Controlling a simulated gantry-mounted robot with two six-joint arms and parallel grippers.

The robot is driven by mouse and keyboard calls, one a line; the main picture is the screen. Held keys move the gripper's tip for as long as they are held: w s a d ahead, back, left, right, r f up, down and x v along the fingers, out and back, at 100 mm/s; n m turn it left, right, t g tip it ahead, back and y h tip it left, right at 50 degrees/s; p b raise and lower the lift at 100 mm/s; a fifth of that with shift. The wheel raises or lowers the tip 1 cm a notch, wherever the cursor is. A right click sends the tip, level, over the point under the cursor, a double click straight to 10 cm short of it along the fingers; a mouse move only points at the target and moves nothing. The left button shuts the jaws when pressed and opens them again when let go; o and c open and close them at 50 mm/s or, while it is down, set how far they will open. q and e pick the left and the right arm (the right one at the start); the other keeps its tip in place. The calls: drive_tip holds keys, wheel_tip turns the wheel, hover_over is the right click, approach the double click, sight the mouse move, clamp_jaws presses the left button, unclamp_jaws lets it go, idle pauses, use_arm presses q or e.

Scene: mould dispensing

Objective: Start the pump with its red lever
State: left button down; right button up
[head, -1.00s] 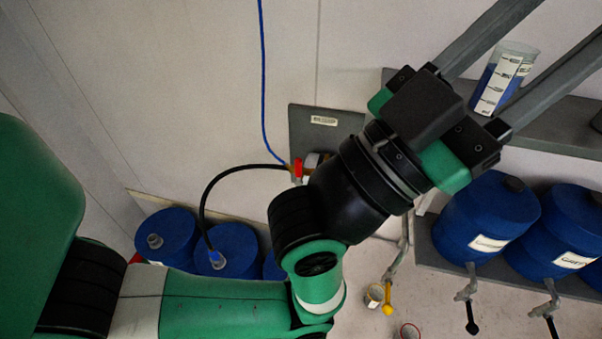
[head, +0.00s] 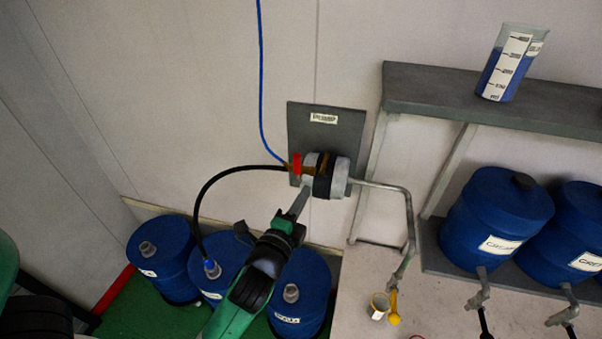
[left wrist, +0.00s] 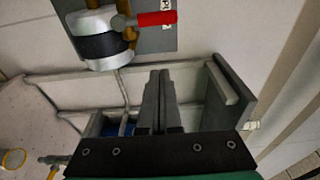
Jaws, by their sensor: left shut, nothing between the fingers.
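The pump (head: 328,177) is a grey and black cylinder on a dark wall plate (head: 340,122). Its red lever (head: 297,164) is at the left end, by the brass fitting where the blue and black hoses meet. My left gripper (head: 303,192) is shut and empty, its fingertips just below the lever and apart from it in the head view. In the left wrist view, the red lever (left wrist: 157,18) points right from the pump (left wrist: 96,36), beyond the shut fingertips of my left gripper (left wrist: 160,74). My right gripper is not in view.
Blue drums (head: 163,256) stand below the left arm, one fed by the black hose (head: 222,176). A metal outlet pipe (head: 408,215) runs right to a yellow-handled tap (head: 393,306) beside a small cup (head: 379,305). A measuring beaker (head: 508,62) stands on the grey shelf (head: 430,88).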

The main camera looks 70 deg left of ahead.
sight(297, 168)
use_arm(q)
drive_tip(key=w+a+p, duration=0.2)
drive_tip(key=w+a, duration=0.1)
drive_tip(key=a, duration=0.5)
drive_tip(key=shift+w+a+p, duration=0.3)
drive_tip(key=shift+w+p, duration=0.05)
drive_tip(key=shift+w, duration=0.05)
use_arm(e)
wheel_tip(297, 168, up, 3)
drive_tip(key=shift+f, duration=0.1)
